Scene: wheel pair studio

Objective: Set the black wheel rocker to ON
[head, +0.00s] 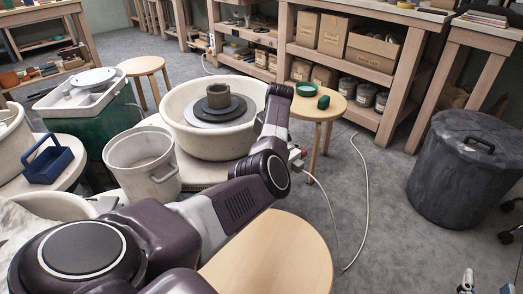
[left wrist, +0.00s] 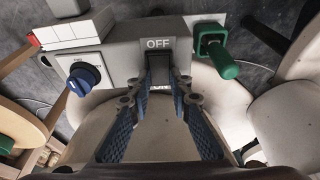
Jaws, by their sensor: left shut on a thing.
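The black rocker (left wrist: 157,64) sits on a grey control box (left wrist: 117,66) in the left wrist view, right below an OFF label (left wrist: 158,43). Another label below it is mostly covered. My left gripper (left wrist: 162,85) has its blue-padded fingers on either side of the rocker and is shut on it. I cannot tell which way the rocker is tilted. In the head view the box (head: 297,158) shows only partly behind my left arm, and my left gripper is hidden there. My right gripper (head: 466,281) is small at the bottom right edge, away from the box; its opening is unclear.
The box also carries a blue knob (left wrist: 84,80), a green-handled lever (left wrist: 218,58) and a red-and-white part (left wrist: 50,35). A potter's wheel (head: 222,138) with a grey pot (head: 218,95), a bucket (head: 141,165) and stools (head: 270,255) stand nearby. A cable crosses the floor.

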